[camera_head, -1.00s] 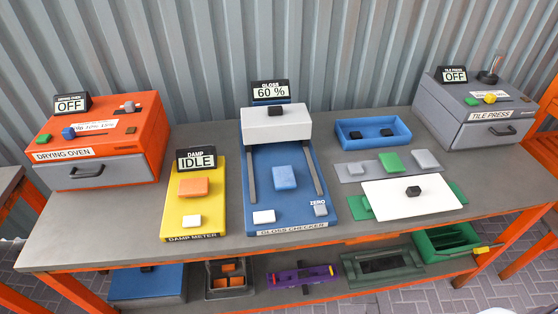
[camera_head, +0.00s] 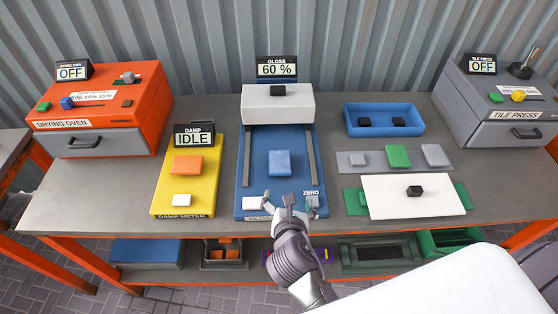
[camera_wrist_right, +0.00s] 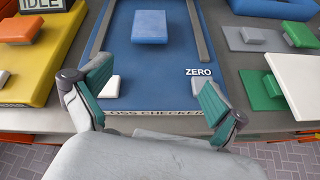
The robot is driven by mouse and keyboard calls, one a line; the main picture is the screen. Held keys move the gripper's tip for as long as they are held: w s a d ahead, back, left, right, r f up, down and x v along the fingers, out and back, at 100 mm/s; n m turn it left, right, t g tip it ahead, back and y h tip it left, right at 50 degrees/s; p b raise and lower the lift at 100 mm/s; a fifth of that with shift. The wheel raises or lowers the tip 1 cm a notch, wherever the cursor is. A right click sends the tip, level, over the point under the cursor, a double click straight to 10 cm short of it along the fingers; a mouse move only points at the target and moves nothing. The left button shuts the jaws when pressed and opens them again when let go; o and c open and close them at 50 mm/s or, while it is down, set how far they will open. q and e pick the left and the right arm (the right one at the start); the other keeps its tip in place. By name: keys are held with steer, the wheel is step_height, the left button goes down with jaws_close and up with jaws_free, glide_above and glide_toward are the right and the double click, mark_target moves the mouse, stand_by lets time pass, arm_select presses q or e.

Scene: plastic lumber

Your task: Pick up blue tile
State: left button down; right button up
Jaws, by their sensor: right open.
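The light-blue tile (camera_head: 280,163) lies flat on the blue gloss checker (camera_head: 264,180), between its two dark rails. It also shows in the right wrist view (camera_wrist_right: 150,26), near the top. My right gripper (camera_head: 289,202) is at the front edge of the gloss checker, in front of the tile and apart from it. In the right wrist view the gripper's fingers (camera_wrist_right: 150,98) are spread wide with nothing between them. The gloss display (camera_head: 277,68) reads 60 %. My left gripper is not in view.
The gloss checker's white block (camera_head: 278,104) stands behind the tile. The yellow damp meter (camera_head: 205,195) with an orange tile (camera_head: 187,165) is to the left. A blue tray (camera_head: 347,119) and a white board (camera_head: 390,205) are to the right. Bare table lies between the oven and damp meter.

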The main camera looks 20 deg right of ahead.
mark_target(280, 161)
steer(key=n, duration=0.1)
steer(key=w+a+r+n, duration=0.1)
steer(key=shift+w+r+n+t, duration=0.2)
steer(key=shift+r+n+t, duration=0.05)
steer(key=shift+n+t, duration=0.15)
steer(key=shift+w, duration=0.3)
steer(key=p+x, duration=0.1)
steer(key=x, duration=1.2)
steer(key=shift+w, duration=0.15)
steer(key=shift+c, duration=1.2)
steer(key=c, duration=1)
steer(key=shift+r, duration=0.1)
